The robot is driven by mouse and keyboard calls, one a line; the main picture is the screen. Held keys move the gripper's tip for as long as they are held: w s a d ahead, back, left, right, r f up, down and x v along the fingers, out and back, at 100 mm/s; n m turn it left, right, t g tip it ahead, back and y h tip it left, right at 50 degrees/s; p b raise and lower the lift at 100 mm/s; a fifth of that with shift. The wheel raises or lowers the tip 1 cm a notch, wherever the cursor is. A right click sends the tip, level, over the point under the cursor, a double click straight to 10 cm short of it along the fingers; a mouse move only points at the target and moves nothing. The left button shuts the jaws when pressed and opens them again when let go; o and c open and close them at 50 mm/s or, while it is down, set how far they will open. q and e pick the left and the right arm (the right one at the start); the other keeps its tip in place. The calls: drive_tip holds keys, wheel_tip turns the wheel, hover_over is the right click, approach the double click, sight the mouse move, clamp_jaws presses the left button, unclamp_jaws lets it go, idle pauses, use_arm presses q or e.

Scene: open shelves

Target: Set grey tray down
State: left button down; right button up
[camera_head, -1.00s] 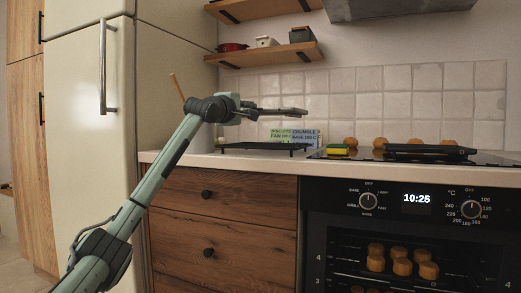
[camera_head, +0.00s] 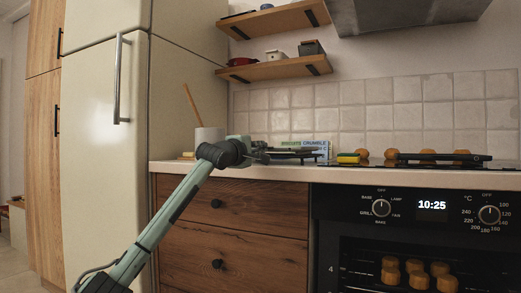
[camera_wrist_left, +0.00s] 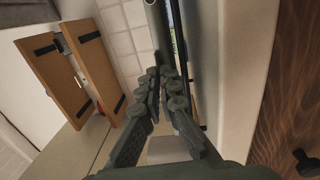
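My left gripper (camera_head: 262,156) is low over the counter, to the left of the stove. In the left wrist view its fingers (camera_wrist_left: 164,80) are closed together on the near end of a dark grey flat bar, seen edge-on, which I take for the grey tray (camera_wrist_left: 160,28). In the head view the tray (camera_head: 295,152) is a thin dark strip just beyond the fingers, at the level of a low black rack and hard to tell from it. I cannot tell whether it touches the rack. My right gripper is not in view.
A box with lettering (camera_head: 306,144) stands behind the tray. A white pot (camera_head: 208,134) with a wooden stick stands left. Shelves hang above.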

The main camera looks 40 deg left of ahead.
use_arm(q)
drive_tip(key=c, duration=2)
unclamp_jaws()
